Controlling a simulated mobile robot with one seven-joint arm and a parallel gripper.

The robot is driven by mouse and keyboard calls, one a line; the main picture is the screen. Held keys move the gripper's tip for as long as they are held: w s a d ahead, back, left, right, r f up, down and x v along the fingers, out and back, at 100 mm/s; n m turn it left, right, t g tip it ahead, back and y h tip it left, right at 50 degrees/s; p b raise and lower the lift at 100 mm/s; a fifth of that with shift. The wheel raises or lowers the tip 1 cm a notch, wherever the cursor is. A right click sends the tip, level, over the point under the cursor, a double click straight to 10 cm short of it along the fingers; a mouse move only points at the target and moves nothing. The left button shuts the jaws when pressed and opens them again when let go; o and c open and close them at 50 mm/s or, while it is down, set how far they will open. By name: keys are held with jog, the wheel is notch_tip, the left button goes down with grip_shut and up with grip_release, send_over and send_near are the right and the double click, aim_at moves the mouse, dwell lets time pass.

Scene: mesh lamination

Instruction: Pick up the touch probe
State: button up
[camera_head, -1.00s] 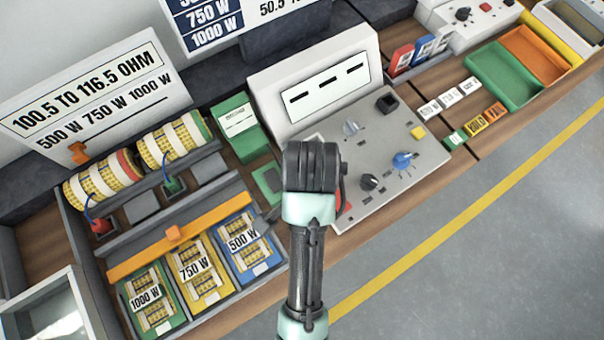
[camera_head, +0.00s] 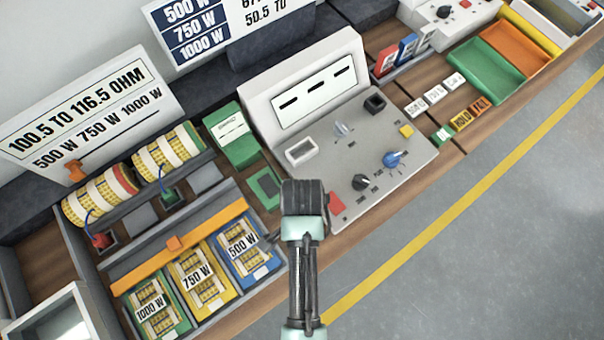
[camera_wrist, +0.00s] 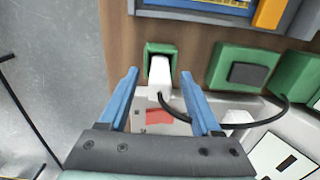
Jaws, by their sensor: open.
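The touch probe (camera_wrist: 160,72) looks like a white piece with a black cable, standing in a small green holder (camera_wrist: 151,48) in the wrist view. My gripper (camera_wrist: 160,80) is open, its two blue fingers to the left and right of the probe. No finger clearly touches it. The cable runs off to the right. In the head view, my arm hides the probe, its holder and the fingers.
The grey test console (camera_head: 390,185) lies close beside the gripper; its red patch (camera_wrist: 158,117) shows between the fingers. A green pad (camera_wrist: 240,72) with a dark square is right of the holder. The resistor tray (camera_head: 185,238) is nearby. The floor (camera_head: 500,230) is clear.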

jog(key=shift+f, duration=1.4)
jog(key=shift+c, duration=0.3)
grip_shut()
